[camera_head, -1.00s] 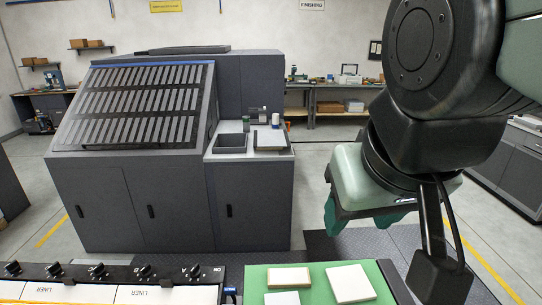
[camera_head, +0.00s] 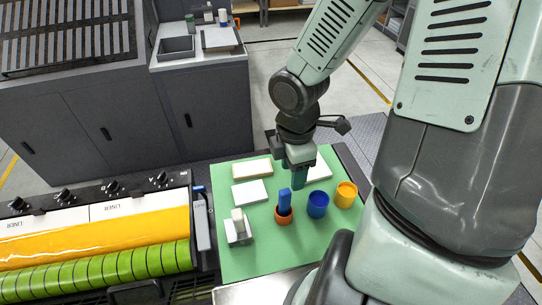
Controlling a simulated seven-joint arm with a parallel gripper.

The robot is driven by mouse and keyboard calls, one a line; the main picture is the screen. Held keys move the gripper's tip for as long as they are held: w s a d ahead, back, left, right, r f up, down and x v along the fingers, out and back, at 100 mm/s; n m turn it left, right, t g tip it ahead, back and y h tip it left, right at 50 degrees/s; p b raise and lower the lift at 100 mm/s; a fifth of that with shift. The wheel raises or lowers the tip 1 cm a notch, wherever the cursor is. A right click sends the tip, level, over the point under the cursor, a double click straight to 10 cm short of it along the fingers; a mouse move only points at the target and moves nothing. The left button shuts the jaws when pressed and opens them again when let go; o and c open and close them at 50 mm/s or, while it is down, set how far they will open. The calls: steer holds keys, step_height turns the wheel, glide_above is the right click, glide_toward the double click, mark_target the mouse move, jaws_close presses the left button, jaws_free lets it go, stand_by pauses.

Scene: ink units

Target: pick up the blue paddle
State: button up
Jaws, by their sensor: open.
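The blue paddle (camera_head: 285,198) stands upright with its lower end inside a small orange-brown cup (camera_head: 284,217) on the green mat (camera_head: 256,255). My gripper (camera_head: 299,180) points down over the mat, just right of and behind the paddle in the picture. It is open, with nothing seen between its fingers. The fingers appear close to the paddle; whether they touch it I cannot tell.
A blue cup (camera_head: 317,204) and a yellow cup (camera_head: 346,194) stand right of the paddle. A white-and-grey block (camera_head: 238,227) stands left. Flat pads, one white (camera_head: 250,192), lie behind. Yellow and green rollers (camera_head: 95,265) lie left of the mat. The mat's front is clear.

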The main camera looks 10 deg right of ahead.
mark_target(285, 199)
steer(key=shift+a+f, duration=0.15)
steer(key=shift+f, duration=0.25)
step_height(285, 199, down, 5)
steer(key=shift+f, duration=0.1)
steer(key=shift+a+f, duration=0.3)
steer(key=shift+f, duration=0.55)
steer(key=shift+a+f, duration=0.3)
steer(key=shift+f, duration=0.5)
steer(key=shift+d+f, duration=0.1)
steer(key=shift+f, duration=0.85)
jaws_close()
steer(key=shift+r, duration=0.15)
